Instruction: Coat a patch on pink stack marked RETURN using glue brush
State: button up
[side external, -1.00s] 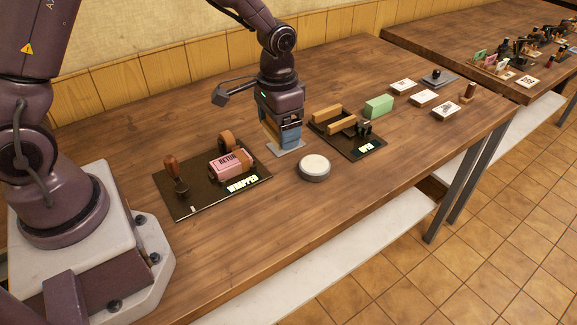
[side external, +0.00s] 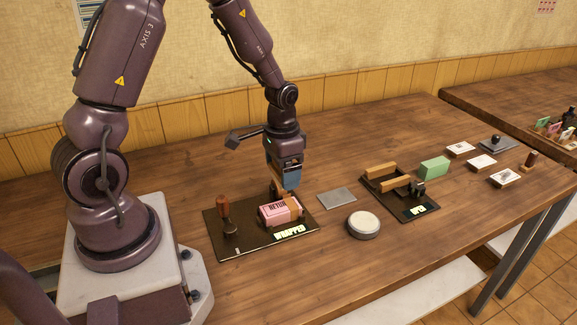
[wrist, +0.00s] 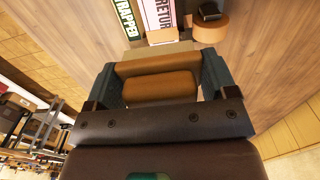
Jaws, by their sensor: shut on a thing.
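My gripper (side external: 287,183) is just above and behind the stack's right part. Its blue fingers are shut on an orange-brown wooden block, which I take for the glue brush (wrist: 160,87), with a pale strip beyond it. The side view hides most of the brush, and I cannot tell whether it touches the stack.
A wooden-handled stamp (side external: 224,212) stands at the board's left. To the right are a bare grey plate (side external: 337,198), a round pale-topped dish (side external: 363,224), the OPEN board (side external: 412,199) and a green block (side external: 433,167).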

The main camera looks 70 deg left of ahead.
send_over(285, 206)
jog(key=shift+s+f, duration=0.15)
jog(key=shift+f, duration=1.3)
jog(key=shift+s+f, duration=0.1)
jog(key=shift+f, duration=2.15)
jog(key=shift+w, duration=2)
jog(key=shift+s+r, duration=0.2)
jog(key=shift+s, duration=1.6)
jog(key=shift+s+r, duration=0.2)
jog(key=shift+r, duration=3.5)
